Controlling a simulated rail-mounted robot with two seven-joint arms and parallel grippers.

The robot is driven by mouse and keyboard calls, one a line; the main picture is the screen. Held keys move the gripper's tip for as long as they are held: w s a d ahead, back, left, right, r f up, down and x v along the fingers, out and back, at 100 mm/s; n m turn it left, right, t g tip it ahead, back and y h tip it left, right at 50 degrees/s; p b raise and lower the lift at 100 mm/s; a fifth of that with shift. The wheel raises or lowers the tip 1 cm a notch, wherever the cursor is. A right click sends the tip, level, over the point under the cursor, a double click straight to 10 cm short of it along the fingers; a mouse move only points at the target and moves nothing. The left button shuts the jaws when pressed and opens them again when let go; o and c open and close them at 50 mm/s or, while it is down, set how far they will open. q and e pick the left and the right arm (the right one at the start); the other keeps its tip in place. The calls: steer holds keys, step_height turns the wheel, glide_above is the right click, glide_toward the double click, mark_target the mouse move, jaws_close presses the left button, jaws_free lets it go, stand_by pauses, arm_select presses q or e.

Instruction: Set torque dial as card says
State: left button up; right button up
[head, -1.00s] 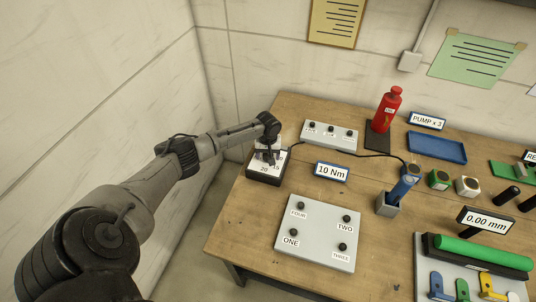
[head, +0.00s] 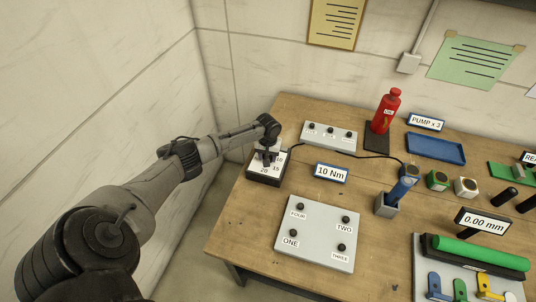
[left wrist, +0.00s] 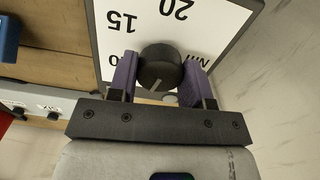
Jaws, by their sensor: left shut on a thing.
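The torque dial box (head: 262,180) has a white number face and stands at the table's left back corner. In the left wrist view, its dark round knob (left wrist: 161,67) sits between the purple fingers of my left gripper (left wrist: 158,80), which is shut on it. A light pointer line on the knob slants toward the palm side. The face (left wrist: 215,25) shows 15 and 20 and part of "Nm"; a number left of the knob is partly hidden by a finger. The card (head: 331,173) reads 10 Nm. My right gripper is not in view.
A button panel (head: 318,247) labelled ONE to FOUR lies in front. A smaller panel (head: 329,142) is behind the card, near a red bottle (head: 384,112). A black cable runs across the table to a blue tool (head: 404,184) in a grey holder (head: 387,205).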

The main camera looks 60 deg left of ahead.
arm_select(q)
steer(key=m+p, duration=0.1)
steer(key=m, duration=0.3)
steer(key=m+p, duration=0.1)
steer(key=m, duration=0.2)
steer(key=shift+m, duration=1.3)
steer(key=o, duration=0.9)
